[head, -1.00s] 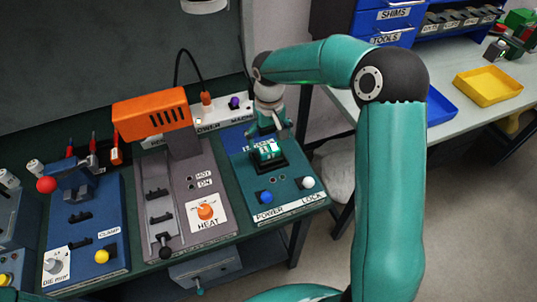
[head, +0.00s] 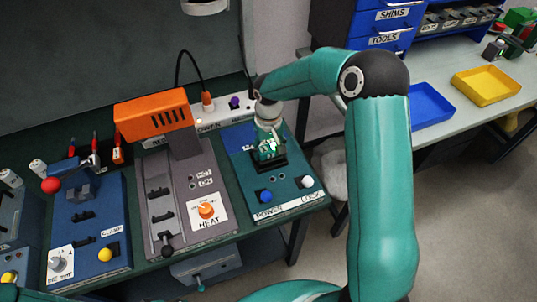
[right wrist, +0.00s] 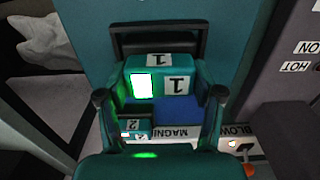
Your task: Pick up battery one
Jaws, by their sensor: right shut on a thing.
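Battery one (right wrist: 190,70) is a teal block with white labels reading 1 and a lit white-green panel. It sits between the fingers of my right gripper (right wrist: 160,96) in the right wrist view. In the head view my right gripper (head: 268,138) reaches down from above and is shut on battery one (head: 268,153), which is at the black dock (head: 272,168) on the teal station. I cannot tell whether the battery is clear of the dock. A part labelled 2 (right wrist: 134,126) shows below it in the right wrist view. My left gripper is out of view.
The teal station has a blue POWER button (head: 265,196) and a white LOCK button (head: 307,181). The grey HEAT station (head: 190,225) with its orange hood (head: 150,115) stands to the left. Blue (head: 432,105) and yellow (head: 486,86) trays lie on the right table.

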